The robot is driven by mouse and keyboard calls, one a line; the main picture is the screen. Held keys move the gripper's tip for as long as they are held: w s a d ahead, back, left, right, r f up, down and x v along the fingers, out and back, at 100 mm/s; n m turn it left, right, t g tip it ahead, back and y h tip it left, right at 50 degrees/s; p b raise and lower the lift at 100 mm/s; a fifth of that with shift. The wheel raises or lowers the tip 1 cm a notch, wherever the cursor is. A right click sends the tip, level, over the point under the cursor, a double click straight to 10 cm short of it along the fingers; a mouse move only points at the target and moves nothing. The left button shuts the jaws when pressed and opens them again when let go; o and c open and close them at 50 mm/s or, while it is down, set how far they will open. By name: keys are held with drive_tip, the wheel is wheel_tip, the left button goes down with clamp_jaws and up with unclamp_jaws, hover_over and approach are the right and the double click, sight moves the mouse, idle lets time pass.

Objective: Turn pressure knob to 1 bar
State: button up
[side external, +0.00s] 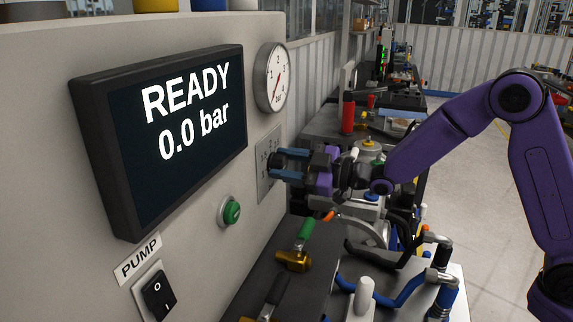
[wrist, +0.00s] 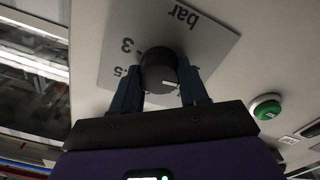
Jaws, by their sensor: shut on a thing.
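The pressure knob (wrist: 158,72) is a black round knob on a grey scale plate (wrist: 115,45) marked "bar", with numbers such as 3 and 5 readable. In the wrist view my gripper (wrist: 158,88) has its two blue fingers on either side of the knob and is shut on it. In the side view my gripper (side external: 278,164) reaches the scale plate (side external: 266,160) on the panel, and the fingers largely hide the knob. The display (side external: 185,125) reads "READY 0.0 bar". The gauge (side external: 272,78) has a red needle; its exact reading is too small to tell.
A green button (side external: 231,212) sits on the panel below the plate; it also shows in the wrist view (wrist: 266,109). A black pump switch (side external: 158,296) is lower left. Pipes with a green-handled valve (side external: 304,232) stand below my gripper. The floor at right is clear.

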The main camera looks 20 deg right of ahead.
drive_tip(key=shift+r+n, duration=0.1)
drive_tip(key=shift+n, duration=0.2)
drive_tip(key=o, duration=1.1)
drive_tip(key=shift+c, duration=0.2)
drive_tip(key=v, duration=1.7)
drive_tip(key=shift+s+d, duration=0.15)
drive_tip(key=shift+s, duration=0.05)
